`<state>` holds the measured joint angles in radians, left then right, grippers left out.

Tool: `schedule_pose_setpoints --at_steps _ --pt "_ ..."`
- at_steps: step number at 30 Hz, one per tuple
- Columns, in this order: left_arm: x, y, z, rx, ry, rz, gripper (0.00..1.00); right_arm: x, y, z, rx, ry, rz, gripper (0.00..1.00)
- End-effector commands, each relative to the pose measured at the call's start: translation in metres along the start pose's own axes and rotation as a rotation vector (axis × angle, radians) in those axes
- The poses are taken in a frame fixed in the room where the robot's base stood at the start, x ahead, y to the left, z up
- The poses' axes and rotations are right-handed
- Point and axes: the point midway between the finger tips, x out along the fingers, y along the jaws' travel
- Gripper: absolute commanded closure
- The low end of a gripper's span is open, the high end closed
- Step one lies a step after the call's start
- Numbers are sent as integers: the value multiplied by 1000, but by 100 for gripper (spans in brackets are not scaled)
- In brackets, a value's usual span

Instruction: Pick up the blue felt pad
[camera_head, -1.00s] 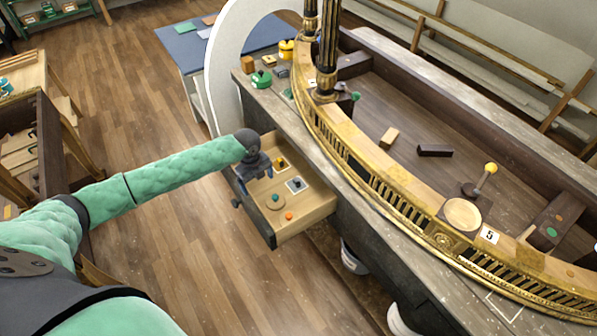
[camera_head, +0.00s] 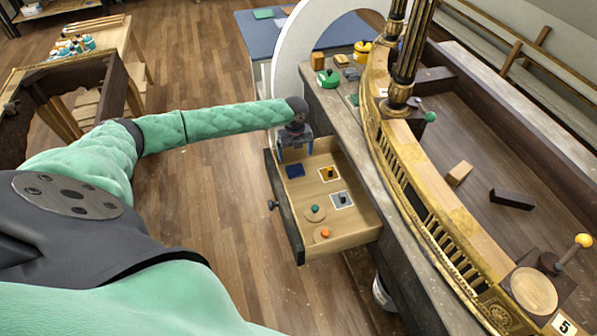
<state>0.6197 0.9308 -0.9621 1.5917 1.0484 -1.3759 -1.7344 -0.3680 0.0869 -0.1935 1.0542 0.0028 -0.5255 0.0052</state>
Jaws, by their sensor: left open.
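The blue felt pad (camera_head: 294,171) is a small dark blue square lying flat in the far left part of the open drawer (camera_head: 352,229). My left gripper (camera_head: 295,154) is open above the drawer's far end, pointing down, just beyond and above the pad. Nothing shows between its fingers. The gap between the fingertips and the pad is hard to judge. My right gripper is not in view.
The drawer also holds a yellow piece (camera_head: 328,173), a grey piece on a white card (camera_head: 342,200), a green-knobbed disc (camera_head: 315,213) and an orange-knobbed disc (camera_head: 322,234). The gilt console (camera_head: 421,205) stands close on the right. Open floor lies left.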

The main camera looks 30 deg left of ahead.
Motion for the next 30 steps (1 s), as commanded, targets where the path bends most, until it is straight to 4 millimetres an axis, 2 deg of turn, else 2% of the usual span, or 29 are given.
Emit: schedule_pose_setpoints --at_steps 1,6,11,23,30 --pt "11 0 1 0 0 0 11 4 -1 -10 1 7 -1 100" --pt "27 1 2 1 -1 0 11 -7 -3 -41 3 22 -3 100" --pt "32 1 2 1 -1 1 11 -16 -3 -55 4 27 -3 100" --pt "57 1 2 0 0 1 11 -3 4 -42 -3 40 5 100" --pt "72 5 4 0 1 3 11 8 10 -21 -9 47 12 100"
